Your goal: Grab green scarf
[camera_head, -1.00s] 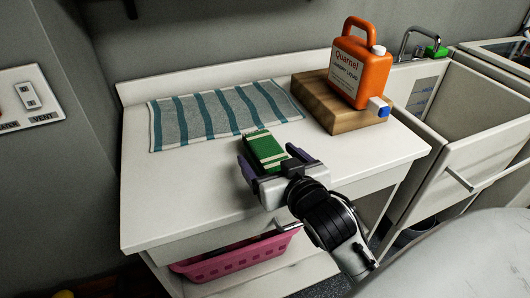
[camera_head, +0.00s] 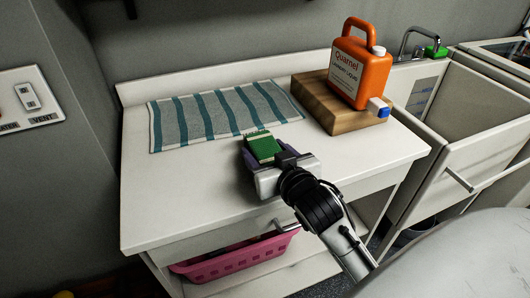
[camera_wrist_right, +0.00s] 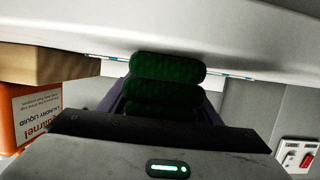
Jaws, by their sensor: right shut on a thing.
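The green scarf (camera_head: 263,148) is a small folded bundle with pale stripes at its far end, on the white counter just in front of the striped towel. My right gripper (camera_head: 264,153) is shut on it, with a purple finger on each side. In the right wrist view the scarf (camera_wrist_right: 165,80) shows as stacked dark green folds between the fingers, close to the counter surface. I cannot tell whether it still touches the counter. My left gripper is not in view.
A grey and teal striped towel (camera_head: 190,122) lies flat behind the scarf. An orange laundry liquid jug (camera_head: 362,65) stands on a wooden block (camera_head: 340,112) to the right. A pink basket (camera_head: 232,262) sits below the white counter (camera_head: 180,195). The counter's left part is clear.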

